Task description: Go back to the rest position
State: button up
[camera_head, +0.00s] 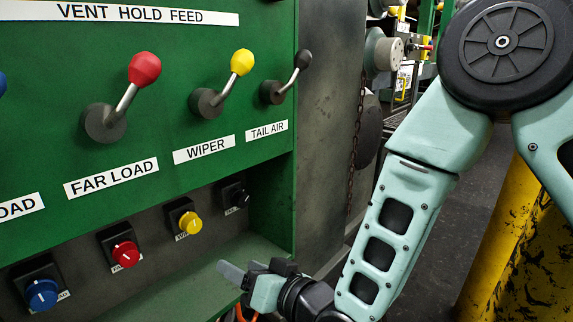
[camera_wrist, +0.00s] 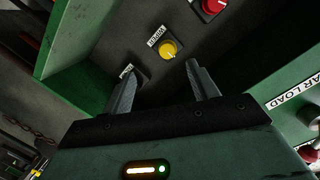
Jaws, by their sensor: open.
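My gripper (camera_head: 236,277) is low at the right end of the green panel, in front of the recessed lower shelf. In the wrist view its two fingers (camera_wrist: 162,88) stand apart with nothing between them. The yellow knob (camera_wrist: 168,48) shows beyond the gap between the fingertips, apart from them; in the head view the yellow knob (camera_head: 190,223) is up and left of my gripper. The black knob (camera_head: 236,196) is above my gripper in the head view. In the wrist view it is mostly hidden behind the left finger.
A red knob (camera_head: 125,254) and a blue knob (camera_head: 41,294) sit further left in the recess. Above are levers with red (camera_head: 145,68), yellow (camera_head: 242,62) and black (camera_head: 303,59) balls. The green panel edge (camera_head: 294,200) is close to my gripper. A yellow post (camera_head: 500,240) stands at right.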

jog(key=s+d+r+n+g+h, duration=0.2)
jog(key=s+d+g+h, duration=0.35)
jog(key=s+d, duration=0.45)
jog(key=s+d+r+n+g+h, duration=0.25)
jog(key=s+d+g+h, duration=0.4)
jog(key=d, duration=0.65)
notch_tip(320, 180, up, 34)
jog(key=s+t+p, duration=0.2)
jog(key=p, duration=3.2)
jog(key=shift+a+p, duration=0.2)
jog(key=shift+p, duration=0.1)
